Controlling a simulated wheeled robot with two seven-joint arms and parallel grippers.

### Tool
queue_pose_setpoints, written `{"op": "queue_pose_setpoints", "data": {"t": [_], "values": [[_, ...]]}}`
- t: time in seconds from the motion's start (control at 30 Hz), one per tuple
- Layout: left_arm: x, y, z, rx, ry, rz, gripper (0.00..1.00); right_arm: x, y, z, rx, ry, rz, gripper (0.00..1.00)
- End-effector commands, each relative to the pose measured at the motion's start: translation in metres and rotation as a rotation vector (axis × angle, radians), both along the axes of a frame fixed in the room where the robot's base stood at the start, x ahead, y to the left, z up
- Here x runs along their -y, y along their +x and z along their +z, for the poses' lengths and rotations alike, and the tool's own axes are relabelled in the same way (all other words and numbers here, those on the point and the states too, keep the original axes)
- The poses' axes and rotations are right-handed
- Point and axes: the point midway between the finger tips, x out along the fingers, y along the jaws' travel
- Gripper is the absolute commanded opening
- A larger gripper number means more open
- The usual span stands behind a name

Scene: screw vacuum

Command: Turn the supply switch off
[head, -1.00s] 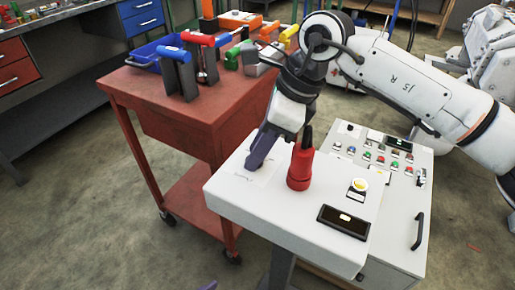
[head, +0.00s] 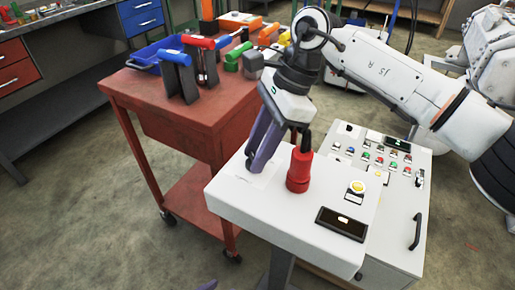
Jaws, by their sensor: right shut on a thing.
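My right gripper (head: 258,162) points down at the left end of the white console top. Its purple fingers meet a pale plate (head: 268,178) there and are shut on a small part, which I take to be the supply switch. The fingers hide that part, so its position cannot be read. A red cylinder with a black upper part (head: 299,171) stands upright just right of the fingers. A purple tip at the bottom edge seems to be my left gripper (head: 208,285); its jaws are out of view.
The white console top (head: 310,205) also carries a yellow button (head: 357,187) and a dark display (head: 342,223). A panel of coloured buttons (head: 378,158) lies behind it. A red tool cart (head: 170,105) with several upright tools stands close on the left.

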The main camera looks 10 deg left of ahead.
Motion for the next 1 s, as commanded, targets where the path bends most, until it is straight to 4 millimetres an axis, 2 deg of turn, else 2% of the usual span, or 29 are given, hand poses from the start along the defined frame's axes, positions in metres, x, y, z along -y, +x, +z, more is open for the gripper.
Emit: {"op": "queue_pose_setpoints", "data": {"t": [0.27, 0.3, 0.4, 0.77, 0.87, 1.0], "values": [[0.000, 0.000, 0.000, 0.000, 0.000, 0.000, 0.31, 0.000, 0.001, 0.001, 0.004, 0.000, 0.002, 0.06], [0.000, 0.000, 0.000, 0.000, -0.001, -0.001, 0.31, 0.000, 0.001, 0.001, 0.004, 0.000, 0.002, 0.33], [0.001, 0.000, 0.000, 0.000, -0.001, -0.001, 0.31, 0.000, 0.001, 0.001, 0.003, 0.000, 0.001, 0.47], [0.001, 0.000, 0.001, -0.001, -0.001, 0.000, 0.31, 0.002, 0.002, 0.006, 0.002, 0.001, -0.001, 0.47], [0.001, 0.000, 0.002, -0.001, 0.000, -0.001, 0.31, 0.007, 0.005, 0.018, 0.002, 0.001, -0.002, 0.47], [0.000, 0.000, 0.004, 0.000, 0.000, 0.000, 0.31, 0.016, 0.010, 0.045, 0.005, 0.001, -0.001, 0.47]]}}
